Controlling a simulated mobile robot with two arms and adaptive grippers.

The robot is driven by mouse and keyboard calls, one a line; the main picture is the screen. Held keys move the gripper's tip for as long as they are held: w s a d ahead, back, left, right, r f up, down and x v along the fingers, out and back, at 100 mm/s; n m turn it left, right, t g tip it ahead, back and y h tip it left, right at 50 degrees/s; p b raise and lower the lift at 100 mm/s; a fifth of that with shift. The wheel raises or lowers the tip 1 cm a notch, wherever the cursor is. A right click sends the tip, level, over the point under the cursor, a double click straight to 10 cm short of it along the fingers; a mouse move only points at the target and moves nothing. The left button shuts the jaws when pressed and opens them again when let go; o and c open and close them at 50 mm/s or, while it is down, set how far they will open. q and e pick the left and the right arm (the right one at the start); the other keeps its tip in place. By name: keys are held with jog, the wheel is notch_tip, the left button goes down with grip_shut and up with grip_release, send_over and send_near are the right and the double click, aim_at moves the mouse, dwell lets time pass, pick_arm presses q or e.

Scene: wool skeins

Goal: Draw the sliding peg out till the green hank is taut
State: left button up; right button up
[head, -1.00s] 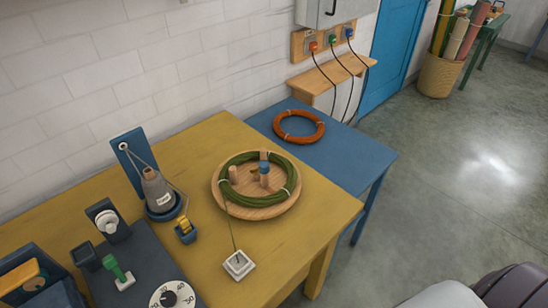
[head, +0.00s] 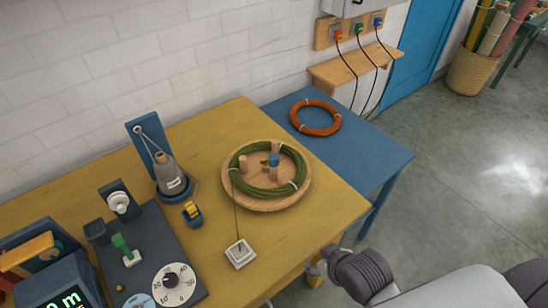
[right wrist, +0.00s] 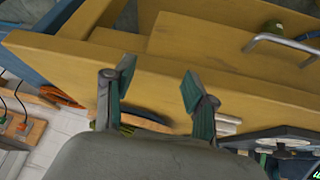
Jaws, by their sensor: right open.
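The green hank (head: 237,178) lies as a loose ring with pale ties on a round wooden tray (head: 268,205). Short wooden pegs stand inside the ring, one at its left side (head: 243,163). A blue-topped peg (head: 273,160) stands near the middle. I cannot tell from here which peg slides. A green strand runs from the hank down to a small white square piece (head: 240,254). My right gripper (head: 316,268) is beside the front right of the yellow table, well away from the tray. Its fingers are apart and empty in the right wrist view (right wrist: 157,80). My left gripper is out of view.
The yellow table (head: 325,205) has its edge near my right gripper. A grey cone (head: 172,178), a yellow-topped blue holder (head: 193,214) and a dial (head: 173,284) stand left of the tray. An orange-brown ring (head: 315,128) lies on the blue table (head: 370,152) behind.

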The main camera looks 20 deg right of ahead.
aim_at(278, 162)
jog(key=w+r+t+y, duration=0.1)
jog(key=w+t, duration=0.1)
jog(key=w, duration=0.2)
jog(key=w+r+n+t+y, duration=0.1)
jog(key=w+t, duration=0.1)
jog(key=w, duration=0.2)
jog(key=w+r+t+y, duration=0.1)
jog(key=w+t, duration=0.1)
jog(key=w, duration=0.2)
jog(key=shift+d+r+n, duration=0.3)
jog(key=shift+d, duration=0.1)
jog(key=w+d+r+n+t+y, duration=0.2)
jog(key=w+d+r+t+y, duration=0.15)
jog(key=r+y, duration=0.2)
jog(key=x, duration=0.7)
jog(key=p+x, duration=0.1)
jog(key=x, duration=0.5)
jog(key=shift+w+a+r, duration=0.1)
jog(key=shift+w+a, duration=0.05)
jog(key=shift+a, duration=0.4)
